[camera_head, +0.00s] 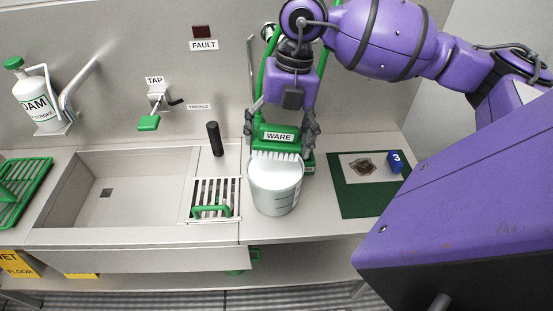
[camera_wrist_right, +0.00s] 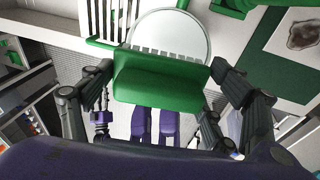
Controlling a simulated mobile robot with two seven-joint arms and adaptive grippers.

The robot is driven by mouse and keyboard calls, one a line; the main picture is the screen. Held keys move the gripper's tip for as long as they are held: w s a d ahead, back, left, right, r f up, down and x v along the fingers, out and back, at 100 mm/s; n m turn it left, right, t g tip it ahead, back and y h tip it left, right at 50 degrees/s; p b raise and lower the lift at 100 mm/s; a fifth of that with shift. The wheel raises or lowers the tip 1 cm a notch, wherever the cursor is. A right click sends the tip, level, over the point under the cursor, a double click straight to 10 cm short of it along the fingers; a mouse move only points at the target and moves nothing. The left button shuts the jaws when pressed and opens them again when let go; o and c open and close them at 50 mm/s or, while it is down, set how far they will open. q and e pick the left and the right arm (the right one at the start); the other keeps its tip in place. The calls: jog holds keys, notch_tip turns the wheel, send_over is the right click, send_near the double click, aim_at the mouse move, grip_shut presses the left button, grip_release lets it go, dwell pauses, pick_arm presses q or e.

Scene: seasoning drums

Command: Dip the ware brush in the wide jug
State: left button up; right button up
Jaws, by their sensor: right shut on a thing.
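The ware brush (camera_head: 279,136) is a green block with white bristles and a WARE label. My right gripper (camera_head: 281,128) is shut on it, with one finger at each end. The bristles hang down at the far rim of the wide jug (camera_head: 276,195), a whitish round vessel on the counter. I cannot tell whether the bristle tips are inside it. In the right wrist view the green brush back (camera_wrist_right: 160,82) covers the near part of the jug (camera_wrist_right: 172,35). My left gripper is not in view.
A sink (camera_head: 120,190) and a drain grate (camera_head: 215,195) lie left of the jug. A black cylinder (camera_head: 214,139) stands behind the grate. A green mat (camera_head: 370,190) with a stained patch and a blue block marked 3 (camera_head: 395,162) lies to the right. A tap (camera_head: 157,100) is on the wall.

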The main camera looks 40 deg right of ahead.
aim_at(276, 127)
dwell(0.3)
jog(key=shift+r+p, duration=0.7)
jog(key=shift+r, duration=1.4)
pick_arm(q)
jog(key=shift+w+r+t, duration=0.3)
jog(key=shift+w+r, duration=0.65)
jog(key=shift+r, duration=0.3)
pick_arm(e)
jog(key=shift+f, duration=0.1)
